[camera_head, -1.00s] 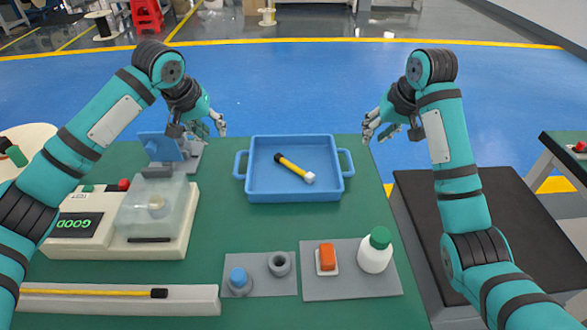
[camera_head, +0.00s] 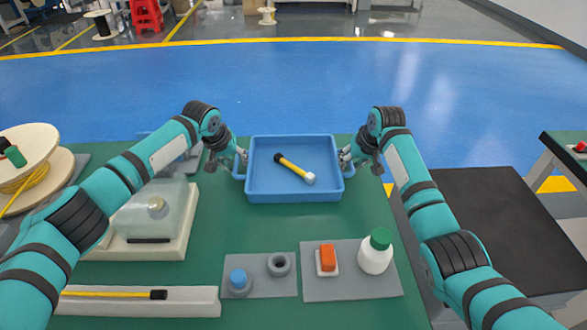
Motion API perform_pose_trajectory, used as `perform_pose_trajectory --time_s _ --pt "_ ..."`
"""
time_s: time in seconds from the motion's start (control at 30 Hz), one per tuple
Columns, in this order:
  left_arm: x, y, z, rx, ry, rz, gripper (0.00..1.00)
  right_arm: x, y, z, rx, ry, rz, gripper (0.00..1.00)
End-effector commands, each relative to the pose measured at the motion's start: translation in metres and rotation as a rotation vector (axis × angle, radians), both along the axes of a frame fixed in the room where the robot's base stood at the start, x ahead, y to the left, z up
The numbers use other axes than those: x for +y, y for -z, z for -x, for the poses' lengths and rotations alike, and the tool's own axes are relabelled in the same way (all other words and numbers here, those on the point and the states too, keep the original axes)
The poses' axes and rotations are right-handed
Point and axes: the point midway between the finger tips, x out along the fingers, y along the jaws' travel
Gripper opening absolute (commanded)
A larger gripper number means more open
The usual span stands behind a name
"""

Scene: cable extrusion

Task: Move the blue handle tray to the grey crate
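The blue handle tray (camera_head: 293,196) sits on the green table, with a loop handle on its left and right sides. A yellow and black stick with a white end (camera_head: 295,168) lies in it. My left gripper (camera_head: 240,160) is at the left handle, and my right gripper (camera_head: 348,160) is at the right handle. The fingers partly cover both handles, and whether they close on them is too small to tell. A low grey box with a dark top (camera_head: 475,220), probably the grey crate, stands right of the table.
On the table (camera_head: 330,222) are a pad with a blue-capped piece (camera_head: 239,279) and a grey ring (camera_head: 279,264), and a pad with an orange block (camera_head: 327,257) and a green-capped white bottle (camera_head: 376,252). My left arm passes over a machine with a clear cover (camera_head: 150,217).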

Motion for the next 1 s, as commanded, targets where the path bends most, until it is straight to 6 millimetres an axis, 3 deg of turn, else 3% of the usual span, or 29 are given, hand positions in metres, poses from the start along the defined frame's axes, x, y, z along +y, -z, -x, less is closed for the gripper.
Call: perform_pose_trajectory --time_s 0.37,0.57,1.0 --pt "-0.0003 0.0047 -0.0018 0.0 0.0 -0.001 0.26 0.0012 0.0041 -0.0019 -0.001 0.0 0.0 0.26" --pt "-0.0003 0.0046 -0.0018 0.0 0.0 -0.001 0.01 0.0011 0.0041 -0.0018 0.0 0.0 0.0 0.01" --pt "-0.0001 0.0043 -0.0019 -0.001 0.0 -0.001 0.0 0.0004 0.0041 -0.0018 0.0 0.002 0.0 0.0"
